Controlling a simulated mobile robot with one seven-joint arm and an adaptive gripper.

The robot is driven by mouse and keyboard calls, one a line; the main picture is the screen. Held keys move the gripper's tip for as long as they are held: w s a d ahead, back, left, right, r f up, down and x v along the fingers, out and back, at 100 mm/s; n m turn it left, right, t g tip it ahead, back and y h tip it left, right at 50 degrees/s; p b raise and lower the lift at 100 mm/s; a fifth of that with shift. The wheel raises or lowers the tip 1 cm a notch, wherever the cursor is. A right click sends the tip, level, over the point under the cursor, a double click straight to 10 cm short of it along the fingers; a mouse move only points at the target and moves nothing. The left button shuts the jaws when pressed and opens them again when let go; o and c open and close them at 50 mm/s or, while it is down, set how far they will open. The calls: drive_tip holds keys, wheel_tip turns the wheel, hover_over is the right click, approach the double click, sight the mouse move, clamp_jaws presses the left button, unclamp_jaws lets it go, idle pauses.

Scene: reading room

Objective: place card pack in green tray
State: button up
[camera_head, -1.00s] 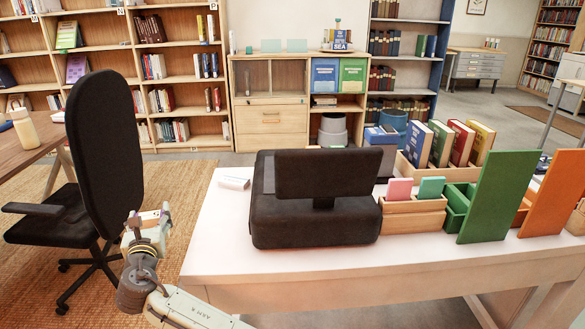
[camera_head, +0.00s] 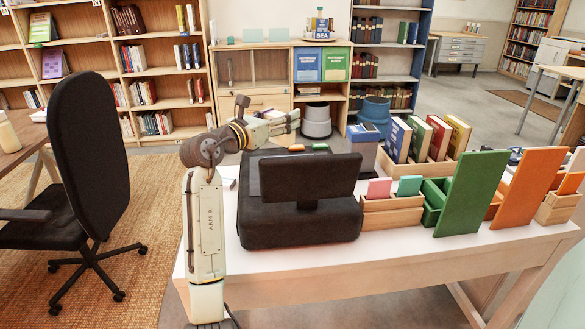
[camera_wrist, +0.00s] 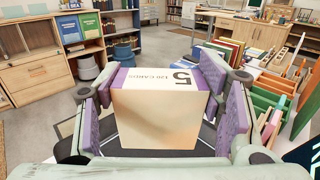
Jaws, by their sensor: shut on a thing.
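My gripper (camera_wrist: 160,100) is shut on the card pack (camera_wrist: 155,118), a cream box with a purple edge and the print "120 CARDS" and "5". Purple finger pads press it from both sides in the wrist view. In the head view my arm reaches up and bends right above the far side of the desk; the gripper's fingers and the pack are hard to make out there. The green tray (camera_head: 431,214) stands on the desk to the right, largely hidden behind a tall green panel (camera_head: 470,193). My gripper is to the left of it, apart from it.
A black monitor-like device (camera_head: 300,222) fills the desk's middle. Beside the tray are a wooden box (camera_head: 392,216) with pink and teal cards, a row of upright books (camera_head: 425,140) and an orange panel (camera_head: 528,188). An office chair (camera_head: 88,160) stands left.

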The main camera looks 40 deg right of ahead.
sight(283, 141)
drive_tip(key=f, duration=0.4)
drive_tip(key=f+p, duration=0.1)
drive_tip(key=f, duration=0.1)
drive_tip(key=shift+s+d+f, duration=0.2)
drive_tip(key=shift+d+f, duration=0.15)
drive_tip(key=shift+f, duration=2.1)
drive_tip(key=shift+f, duration=0.15)
drive_tip(key=o, duration=1.1)
drive_tip(key=shift+o, duration=0.2)
